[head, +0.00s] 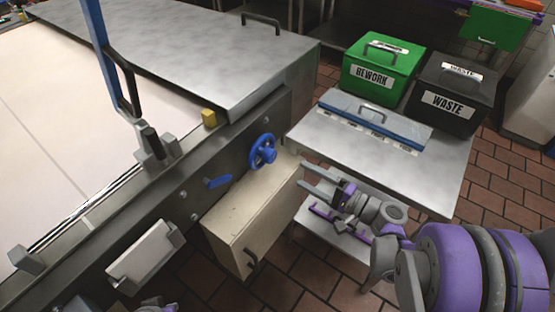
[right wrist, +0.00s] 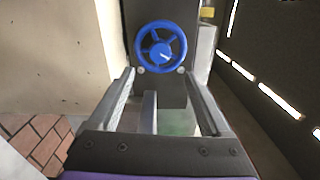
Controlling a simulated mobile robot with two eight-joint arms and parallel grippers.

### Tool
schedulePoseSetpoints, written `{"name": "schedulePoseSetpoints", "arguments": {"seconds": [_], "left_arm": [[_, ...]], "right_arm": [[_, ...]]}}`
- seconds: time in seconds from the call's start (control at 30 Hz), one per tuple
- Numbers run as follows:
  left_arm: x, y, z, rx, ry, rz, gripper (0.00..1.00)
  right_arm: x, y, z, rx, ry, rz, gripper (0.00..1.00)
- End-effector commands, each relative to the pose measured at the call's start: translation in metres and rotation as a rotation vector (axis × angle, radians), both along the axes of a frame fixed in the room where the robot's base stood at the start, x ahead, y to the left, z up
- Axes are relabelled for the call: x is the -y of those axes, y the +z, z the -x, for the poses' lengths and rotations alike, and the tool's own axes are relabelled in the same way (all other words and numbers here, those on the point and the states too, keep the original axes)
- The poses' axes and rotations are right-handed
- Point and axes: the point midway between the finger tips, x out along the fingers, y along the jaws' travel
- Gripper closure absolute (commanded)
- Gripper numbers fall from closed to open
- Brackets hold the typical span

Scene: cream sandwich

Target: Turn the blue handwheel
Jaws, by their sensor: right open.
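The blue handwheel (head: 262,151) is a spoked wheel on the dark side rail of the machine. In the right wrist view the handwheel (right wrist: 161,47) faces me, centred just beyond my fingertips. My right gripper (head: 301,177) is open, with two grey parallel fingers pointing left toward the wheel. In the right wrist view the gripper (right wrist: 159,76) has its fingers wide apart with nothing gripped between them. A gap shows between fingertips and wheel in the head view. My left gripper is not clearly seen; only a small purple and grey part shows at the bottom edge.
A blue lever (head: 218,181) sits left of the wheel on the rail. A beige cabinet (head: 240,215) stands below. A steel table (head: 440,170) at right bears a blue-lidded tray (head: 375,120), a green REWORK box (head: 382,72) and a black WASTE box (head: 450,95).

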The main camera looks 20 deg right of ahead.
Motion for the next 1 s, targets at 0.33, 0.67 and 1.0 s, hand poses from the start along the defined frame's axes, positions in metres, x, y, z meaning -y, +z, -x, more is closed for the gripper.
{"name": "schedulePoseSetpoints", "arguments": {"seconds": [0.33, 0.67, 1.0], "left_arm": [[0.000, 0.001, 0.000, 0.000, 0.000, 0.000, 1.00], [0.000, 0.001, 0.000, 0.000, 0.000, 0.000, 1.00], [0.000, -0.004, 0.000, -0.001, 0.000, 0.000, 1.00]], "right_arm": [[0.001, 0.000, 0.001, 0.597, 0.000, 0.765, 0.19], [-0.001, -0.001, -0.001, 0.821, 0.001, 1.051, 0.19], [-0.036, -0.001, -0.044, 0.824, 0.003, 1.049, 0.19]]}}
